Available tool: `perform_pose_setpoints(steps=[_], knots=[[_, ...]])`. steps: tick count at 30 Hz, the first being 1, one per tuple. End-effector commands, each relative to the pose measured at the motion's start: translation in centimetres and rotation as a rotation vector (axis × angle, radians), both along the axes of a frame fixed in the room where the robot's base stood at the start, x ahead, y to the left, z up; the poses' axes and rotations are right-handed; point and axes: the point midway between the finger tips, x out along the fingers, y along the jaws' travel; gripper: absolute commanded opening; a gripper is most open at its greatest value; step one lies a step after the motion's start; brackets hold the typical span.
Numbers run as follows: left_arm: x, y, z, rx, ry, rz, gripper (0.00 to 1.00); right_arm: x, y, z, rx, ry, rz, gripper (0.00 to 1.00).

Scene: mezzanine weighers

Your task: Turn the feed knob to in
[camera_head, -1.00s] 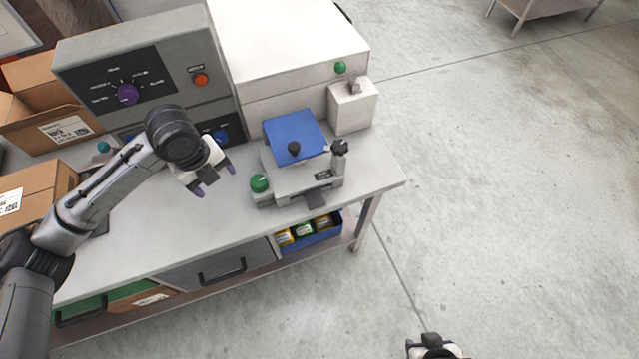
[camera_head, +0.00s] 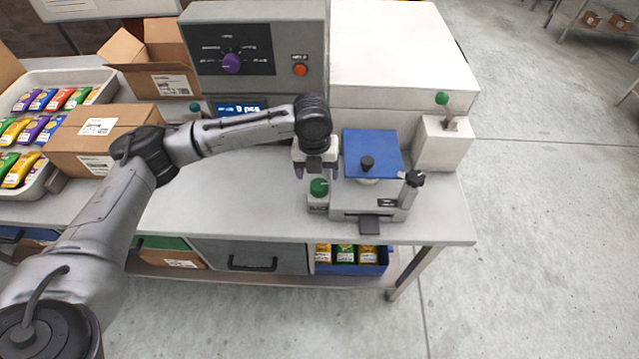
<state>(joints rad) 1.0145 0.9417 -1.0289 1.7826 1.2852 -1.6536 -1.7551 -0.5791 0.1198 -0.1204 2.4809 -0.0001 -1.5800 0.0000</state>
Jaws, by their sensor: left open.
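Other knobs are a purple dial (camera_head: 231,63) on the grey panel, a black knob (camera_head: 414,178) at the weigher's right, and a green knob (camera_head: 442,98) on the white box. No readable label shows which is the feed knob. My right gripper is out of view.
The grey control box (camera_head: 255,50) and a large white cabinet (camera_head: 385,45) stand behind. An orange button (camera_head: 300,70) is beside the dial. Cardboard boxes (camera_head: 105,138) and a tray of colourful packets (camera_head: 80,77) fill the left. Bare bench (camera_head: 225,195) lies in front.

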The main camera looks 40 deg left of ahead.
Motion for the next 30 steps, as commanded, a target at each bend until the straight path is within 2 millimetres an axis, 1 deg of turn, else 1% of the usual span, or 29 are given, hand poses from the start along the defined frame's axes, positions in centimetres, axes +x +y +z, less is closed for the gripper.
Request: perform_pose_setpoints(steps=[1, 3, 9, 15, 24, 30], knots=[[0.0, -0.1, -1.1, -0.001, 0.002, 0.000, 0.75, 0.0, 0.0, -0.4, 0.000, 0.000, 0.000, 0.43], [0.0, -0.1, -2.1, 0.000, 0.002, 0.000, 0.75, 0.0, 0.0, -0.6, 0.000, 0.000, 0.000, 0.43], [0.1, -0.2, -4.0, 0.000, 0.000, -0.001, 0.75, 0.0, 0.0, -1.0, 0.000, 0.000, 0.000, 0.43], [0.2, -0.2, -4.7, -0.001, -0.001, 0.000, 0.75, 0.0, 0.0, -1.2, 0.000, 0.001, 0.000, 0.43], [0.2, -0.2, -4.8, -0.001, -0.001, 0.000, 0.75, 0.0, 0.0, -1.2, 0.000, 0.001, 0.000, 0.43], [0.2, -0.2, -4.8, -0.001, -0.001, 0.000, 0.56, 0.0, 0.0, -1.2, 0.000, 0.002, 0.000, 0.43]])
